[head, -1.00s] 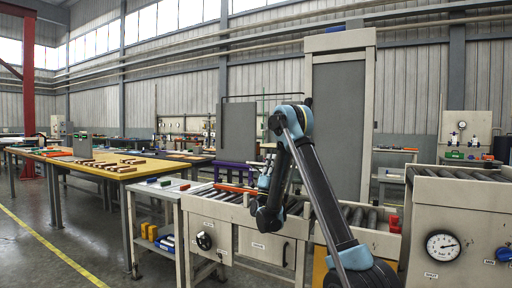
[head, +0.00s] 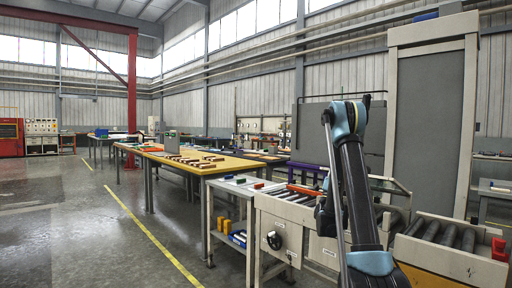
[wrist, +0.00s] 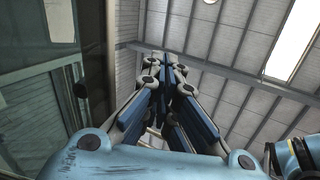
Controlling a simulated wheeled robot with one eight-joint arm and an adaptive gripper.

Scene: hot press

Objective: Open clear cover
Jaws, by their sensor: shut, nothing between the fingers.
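My gripper (wrist: 166,62) fills the middle of the wrist view, pointing up toward the ceiling. Its blue-padded fingers are together with nothing between them. In the head view my arm stands upright and mostly hides the gripper. A thin-framed, see-through panel (head: 398,193) shows just right of my arm, above the roller line; it may be the clear cover, but I cannot tell for sure. My gripper is not seen touching it. A greenish panel with a dark frame (wrist: 35,110) stands at the left of the wrist view; I cannot tell what it belongs to.
A roller conveyor (head: 448,236) with a red block (head: 499,249) is at the right, before a tall beige press frame (head: 473,110). A cabinet with a handwheel (head: 274,241) and a small cart (head: 232,190) stand left of my arm. Open floor (head: 110,240) lies further left.

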